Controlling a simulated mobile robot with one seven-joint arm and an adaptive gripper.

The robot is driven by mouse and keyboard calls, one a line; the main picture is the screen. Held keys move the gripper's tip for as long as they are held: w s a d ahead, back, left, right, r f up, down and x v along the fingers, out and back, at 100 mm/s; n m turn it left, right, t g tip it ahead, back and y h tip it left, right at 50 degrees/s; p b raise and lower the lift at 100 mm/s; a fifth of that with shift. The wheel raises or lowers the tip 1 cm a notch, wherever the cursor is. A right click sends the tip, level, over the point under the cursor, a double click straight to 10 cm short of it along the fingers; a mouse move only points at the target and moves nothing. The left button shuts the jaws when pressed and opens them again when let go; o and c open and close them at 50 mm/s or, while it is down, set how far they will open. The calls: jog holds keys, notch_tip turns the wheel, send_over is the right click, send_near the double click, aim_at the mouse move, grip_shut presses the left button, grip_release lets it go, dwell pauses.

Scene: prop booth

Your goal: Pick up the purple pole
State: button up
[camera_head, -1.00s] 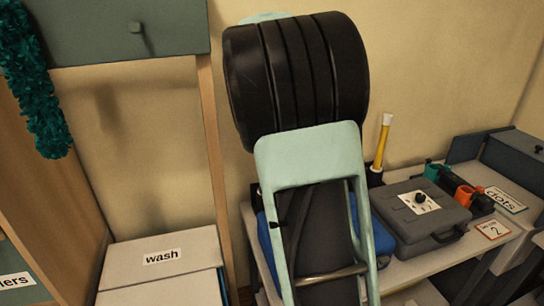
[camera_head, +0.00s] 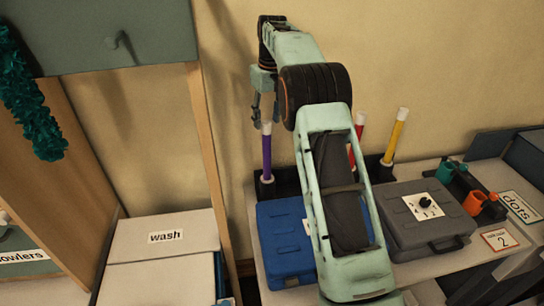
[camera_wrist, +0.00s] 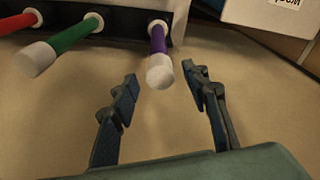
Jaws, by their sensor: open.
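The purple pole (camera_head: 266,153) stands upright in a dark rack at the back of the table, against the wall. Its white tip shows just under my gripper (camera_head: 265,108) in the head view. In the wrist view, the purple pole (camera_wrist: 158,42) points toward the camera, its white end near the space between my gripper's (camera_wrist: 160,78) fingertips. The fingers are spread on either side and hold nothing. I cannot tell whether the tip is between the fingers or just beyond them.
A green pole (camera_wrist: 72,37) and a red pole (camera_wrist: 14,24) stand beside it in the rack; a yellow pole (camera_head: 396,137) is farther right. A blue case (camera_head: 283,240) and a grey case (camera_head: 426,215) lie in front. A wooden post (camera_head: 205,150) rises to the left.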

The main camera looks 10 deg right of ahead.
aim_at(266, 144)
jog(key=f, duration=0.6)
jog(key=shift+w+d, duration=0.1)
jog(key=shift+w, duration=0.25)
jog(key=shift+w+a+f+p, duration=0.15)
jog(key=shift+f+p, duration=0.35)
jog(key=shift+f, duration=0.8)
jog(key=shift+a+f+p, duration=0.15)
jog(key=shift+f+p, duration=0.35)
jog(key=shift+f, duration=0.8)
grip_shut()
